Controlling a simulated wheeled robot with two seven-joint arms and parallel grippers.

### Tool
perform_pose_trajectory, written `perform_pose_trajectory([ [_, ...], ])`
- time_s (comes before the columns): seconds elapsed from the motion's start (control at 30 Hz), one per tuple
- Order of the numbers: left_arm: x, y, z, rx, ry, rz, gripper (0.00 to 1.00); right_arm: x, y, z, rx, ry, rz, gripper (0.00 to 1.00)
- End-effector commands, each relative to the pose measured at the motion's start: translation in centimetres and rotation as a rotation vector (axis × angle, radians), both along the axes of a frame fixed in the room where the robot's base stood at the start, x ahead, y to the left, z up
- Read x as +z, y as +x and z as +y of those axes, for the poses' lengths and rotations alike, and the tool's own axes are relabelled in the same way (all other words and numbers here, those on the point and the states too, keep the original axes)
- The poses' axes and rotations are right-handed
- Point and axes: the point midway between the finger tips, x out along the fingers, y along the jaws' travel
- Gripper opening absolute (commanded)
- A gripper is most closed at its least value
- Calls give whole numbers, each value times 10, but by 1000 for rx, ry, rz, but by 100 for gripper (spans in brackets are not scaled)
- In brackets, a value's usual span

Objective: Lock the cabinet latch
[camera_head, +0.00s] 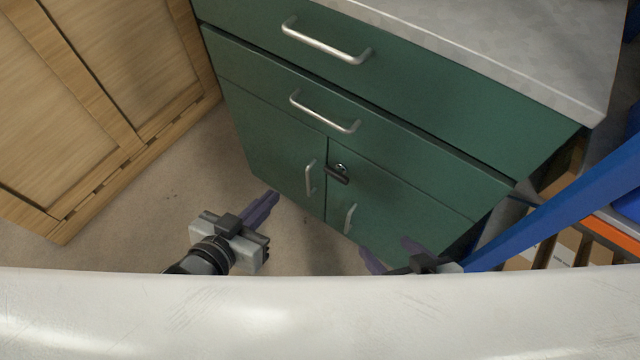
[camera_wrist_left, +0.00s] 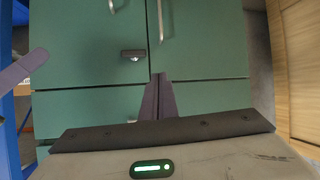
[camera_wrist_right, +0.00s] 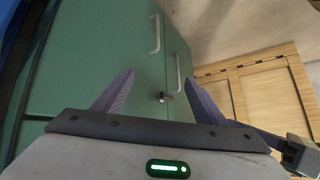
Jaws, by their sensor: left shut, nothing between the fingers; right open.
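The cabinet latch (camera_head: 338,174), a small dark handle with a silver pivot, is on the right door (camera_head: 400,190) of the green cabinet, beside the door seam. It also shows in the left wrist view (camera_wrist_left: 133,54), lying roughly level, and in the right wrist view (camera_wrist_right: 165,97). I cannot tell whether it is locked. The doors look closed. My left gripper (camera_head: 275,196) is shut and empty, left of the latch and apart from it. My right gripper (camera_head: 390,250) is open and empty, below and right of the latch; its spread fingers (camera_wrist_right: 160,76) frame the latch from a distance.
Silver door handles stand out left (camera_head: 309,178) and right (camera_head: 349,217) of the latch. Drawers with bar handles (camera_head: 325,112) are above. A wooden cabinet (camera_head: 90,90) is at left, a blue post (camera_head: 560,210) at right. Bare floor (camera_head: 190,165) lies between the cabinets.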

Motion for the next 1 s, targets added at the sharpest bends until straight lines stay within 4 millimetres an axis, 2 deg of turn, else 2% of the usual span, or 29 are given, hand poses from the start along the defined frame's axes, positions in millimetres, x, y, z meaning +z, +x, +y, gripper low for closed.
perform_pose_trajectory([
  [0.03,-19,12,-9,-40,-8,-56,0,-30,3,3,7,9,-2,65],
  [0.23,-15,32,-36,-149,-45,-183,0,-55,5,14,27,37,8,65],
  [0.43,-8,35,-46,-193,-59,-228,0,-59,5,18,37,49,14,65],
  [0.8,-6,36,-47,-194,-60,-228,0,-57,5,18,37,49,16,65],
  [1.0,-12,53,-58,-193,-61,-231,0,-63,7,21,54,46,28,65],
])
